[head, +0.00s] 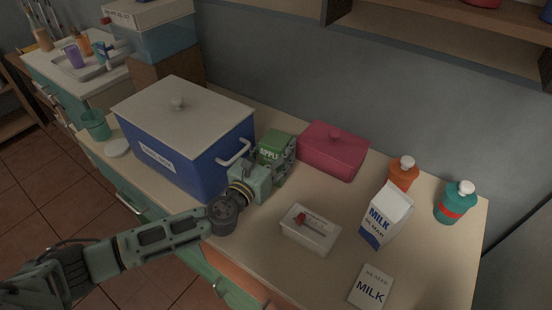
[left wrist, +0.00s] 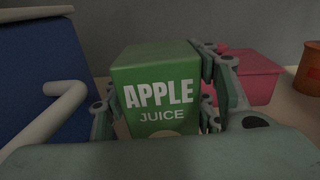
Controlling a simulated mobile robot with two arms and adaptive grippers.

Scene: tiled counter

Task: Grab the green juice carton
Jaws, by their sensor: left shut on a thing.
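The green juice carton (head: 277,145) stands upright on the counter between the blue box and the pink box. In the left wrist view the carton (left wrist: 158,90) shows the words "APPLE JUICE" and fills the middle. My left gripper (head: 268,172) comes in from the front. Its fingers lie along both sides of the carton in the left wrist view (left wrist: 165,110), shut on it. The carton's lower part is hidden behind the gripper. Whether its base touches the counter cannot be told. My right gripper is not in view.
The large blue lidded box (head: 190,135) stands close on the left, its white handle (head: 234,153) near my gripper. A pink lidded box (head: 334,150) is close on the right. A small white container (head: 310,230), a milk carton (head: 386,218) and bottles (head: 455,203) stand further right.

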